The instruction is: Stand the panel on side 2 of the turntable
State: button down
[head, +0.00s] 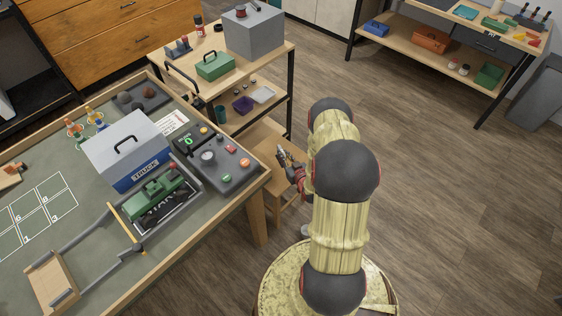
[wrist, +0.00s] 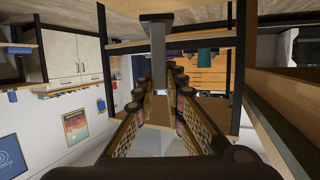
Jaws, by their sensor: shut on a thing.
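My gripper (head: 284,156) hangs beside the right end of the workbench, low by a small wooden stool. In the wrist view my gripper (wrist: 172,84) reaches forward with its fingers closed in, and a grey T-shaped piece (wrist: 157,50) shows at the fingertips. I take this as the held thing; I cannot tell whether it is the panel. In the head view the held thing is too small to make out. I cannot pick out the turntable or its side 2 in either view.
The workbench (head: 80,285) carries a grey box marked TRUCK (head: 125,150), a green crawler (head: 158,198) and a control box (head: 212,160). A wooden stool (head: 262,150) stands close to my gripper. A shelf cart (head: 165,58) stands behind. The floor at right is clear.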

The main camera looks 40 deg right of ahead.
jog(key=w+f, duration=0.1)
jog(key=w+d+f+b, duration=0.1)
jog(key=f, duration=0.1)
jog(key=w+d+f+b, duration=0.1)
jog(key=f, duration=0.1)
jog(key=shift+w+f, duration=0.25)
jog(key=shift+w, duration=0.1)
notch_tip(320, 180, down, 4)
jog(key=shift+w+d+r+b, duration=0.1)
jog(key=shift+r+b, duration=0.15)
jog(key=shift+b, duration=0.8)
jog(key=shift+r, duration=0.1)
jog(key=c, duration=2.3)
grip_release()
jog(key=shift+f, duration=0.2)
jog(key=o, duration=0.3)
jog(key=shift+o, duration=0.8)
jog(key=shift+r, duration=0.2)
